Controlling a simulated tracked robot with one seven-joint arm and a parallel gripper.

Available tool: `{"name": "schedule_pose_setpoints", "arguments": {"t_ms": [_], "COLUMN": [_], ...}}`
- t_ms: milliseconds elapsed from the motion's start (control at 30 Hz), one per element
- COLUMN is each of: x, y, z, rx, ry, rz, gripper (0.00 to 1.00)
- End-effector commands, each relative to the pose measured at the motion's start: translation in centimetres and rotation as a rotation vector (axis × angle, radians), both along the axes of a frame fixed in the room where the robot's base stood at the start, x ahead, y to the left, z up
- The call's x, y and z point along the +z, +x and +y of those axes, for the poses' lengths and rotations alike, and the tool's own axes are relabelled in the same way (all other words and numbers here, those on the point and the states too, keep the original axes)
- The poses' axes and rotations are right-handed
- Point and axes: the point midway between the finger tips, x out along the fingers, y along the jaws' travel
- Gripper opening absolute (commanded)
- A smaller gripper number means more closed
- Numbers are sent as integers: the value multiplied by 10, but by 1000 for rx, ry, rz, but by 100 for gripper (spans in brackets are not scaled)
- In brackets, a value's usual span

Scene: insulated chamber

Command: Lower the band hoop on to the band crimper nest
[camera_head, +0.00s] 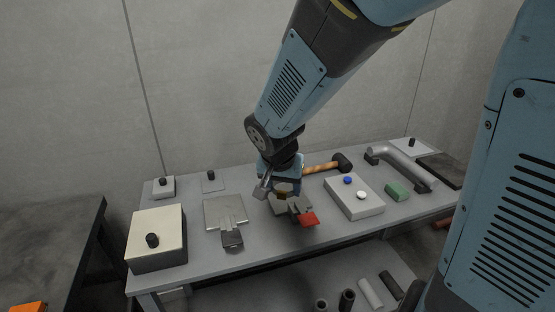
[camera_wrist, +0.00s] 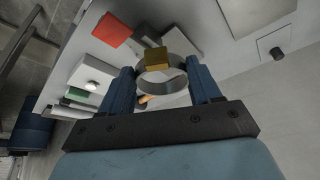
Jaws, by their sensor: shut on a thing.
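The band hoop (camera_wrist: 150,85) is a grey metal ring, seen in the wrist view between the two blue fingers of my gripper (camera_wrist: 163,82), which is shut on it. A brass block (camera_wrist: 155,57) shows at the far side of the ring; I cannot tell whether it belongs to the hoop. A grey metal fixture with a red block (camera_head: 308,218), likely the band crimper nest (camera_head: 297,206), lies just below my gripper (camera_head: 284,188) in the head view. My gripper largely hides the hoop there, and the gap between hoop and fixture cannot be told.
A white box (camera_head: 366,208) with blue and white buttons and a green block (camera_head: 397,191) are at right. A mallet (camera_head: 325,167) and a grey bent tube (camera_head: 400,163) lie behind. A metal plate fixture (camera_head: 222,211) and a cream-topped box (camera_head: 157,228) stand at left.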

Motion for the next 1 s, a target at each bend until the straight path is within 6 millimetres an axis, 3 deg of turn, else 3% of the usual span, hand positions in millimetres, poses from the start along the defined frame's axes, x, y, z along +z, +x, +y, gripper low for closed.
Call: {"name": "schedule_pose_setpoints", "arguments": {"t_ms": [1000], "x": [-29], "y": [50], "z": [-6], "rx": [-4], "ry": [-1], "rz": [0], "gripper": [29]}}
